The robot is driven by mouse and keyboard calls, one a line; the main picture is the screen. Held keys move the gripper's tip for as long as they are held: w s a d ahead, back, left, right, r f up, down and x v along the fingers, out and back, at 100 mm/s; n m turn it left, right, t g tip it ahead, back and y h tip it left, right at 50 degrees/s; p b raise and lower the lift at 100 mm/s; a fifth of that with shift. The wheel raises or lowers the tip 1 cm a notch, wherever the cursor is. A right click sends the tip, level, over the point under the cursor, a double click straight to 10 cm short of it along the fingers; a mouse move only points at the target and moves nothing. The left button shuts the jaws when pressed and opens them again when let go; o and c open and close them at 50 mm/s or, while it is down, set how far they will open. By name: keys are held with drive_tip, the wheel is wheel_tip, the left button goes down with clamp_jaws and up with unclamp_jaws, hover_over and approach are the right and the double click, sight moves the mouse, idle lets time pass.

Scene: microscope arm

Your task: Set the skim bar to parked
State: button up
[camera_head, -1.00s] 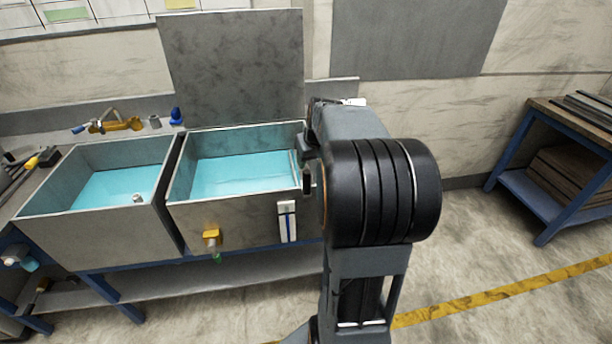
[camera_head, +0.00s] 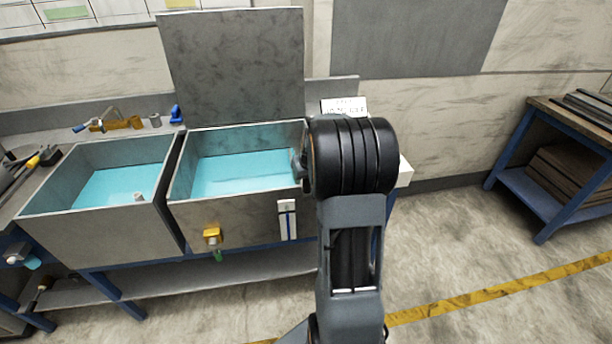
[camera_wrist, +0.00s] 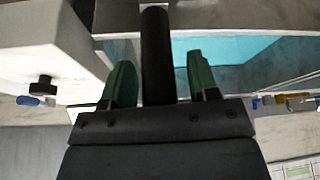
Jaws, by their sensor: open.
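My gripper (camera_wrist: 159,65) has two green fingers standing apart in the wrist view. A thick dark round bar (camera_wrist: 156,40) runs between them, with a gap on each side. It looks like the skim bar's handle, but I cannot be sure. Its near end is hidden by the gripper body. The right tank (camera_head: 245,218) holds blue water (camera_head: 225,176) in the head view; water (camera_wrist: 235,50) also shows right of the bar in the wrist view. My arm hides the tank's right end and most of the gripper in the head view.
A white box (camera_head: 405,172) sticks out behind my arm, right of the tank. A white sign (camera_head: 344,106) stands behind. Open floor (camera_head: 450,240) lies between my arm and a blue shelf table (camera_head: 520,165).

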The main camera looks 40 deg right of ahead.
clamp_jaws()
idle(0.4)
